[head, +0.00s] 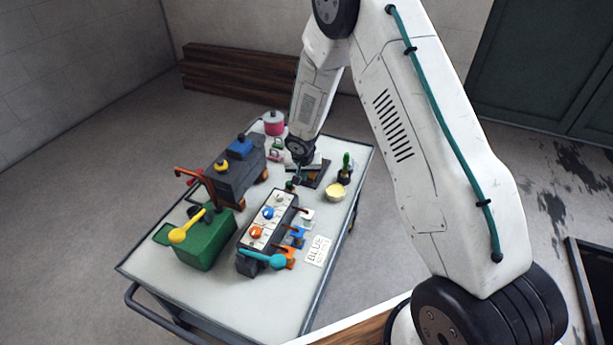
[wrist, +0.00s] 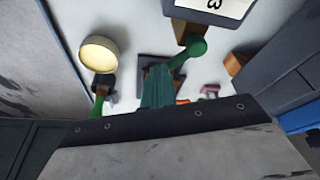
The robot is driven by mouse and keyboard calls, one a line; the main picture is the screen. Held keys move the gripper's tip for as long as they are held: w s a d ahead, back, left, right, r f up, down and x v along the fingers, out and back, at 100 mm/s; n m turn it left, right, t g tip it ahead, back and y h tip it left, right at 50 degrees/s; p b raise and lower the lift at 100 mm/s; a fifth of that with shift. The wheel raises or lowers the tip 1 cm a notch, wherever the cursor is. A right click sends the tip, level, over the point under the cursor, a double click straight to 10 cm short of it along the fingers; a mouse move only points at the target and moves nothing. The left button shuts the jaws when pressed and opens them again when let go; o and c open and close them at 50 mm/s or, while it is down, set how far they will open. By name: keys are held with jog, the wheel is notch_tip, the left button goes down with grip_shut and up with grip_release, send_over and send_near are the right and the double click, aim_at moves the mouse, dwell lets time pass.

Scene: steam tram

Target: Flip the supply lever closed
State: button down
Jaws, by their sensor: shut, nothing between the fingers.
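No lever carries a readable "supply" label, so I cannot tell for sure which one it is. A short green ball-ended lever (wrist: 198,46) sticks out from the end of the dark switch block (head: 247,265), by the plate marked 3. In the head view its green knob (head: 290,186) shows just below my gripper (head: 297,178). In the wrist view my gripper's teal fingers (wrist: 157,84) are shut and empty, close beside that lever; contact is unclear. A turquoise-knobbed lever (head: 277,261) lies at the block's near end. A yellow-knobbed lever (head: 178,235) sits on the green box (head: 205,246).
All this stands on a grey cart (head: 270,305). A cream round dish (head: 335,192), a green-handled item (head: 346,165) and a dark tray are near my gripper. A toy-like dark engine (head: 240,165) stands left. A card reading BLUE (head: 318,250) lies right. The cart's near end is clear.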

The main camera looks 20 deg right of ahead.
jog(key=shift+w+d+f, duration=0.1)
jog(key=shift+w+d, duration=0.05)
jog(key=shift+w, duration=0.15)
dwell(0.7)
jog(key=shift+s, duration=0.15)
dwell(0.9)
jog(key=s+d+r, duration=0.2)
jog(key=s+r, duration=0.4)
jog(key=r, duration=0.4)
jog(key=shift+r, duration=0.25)
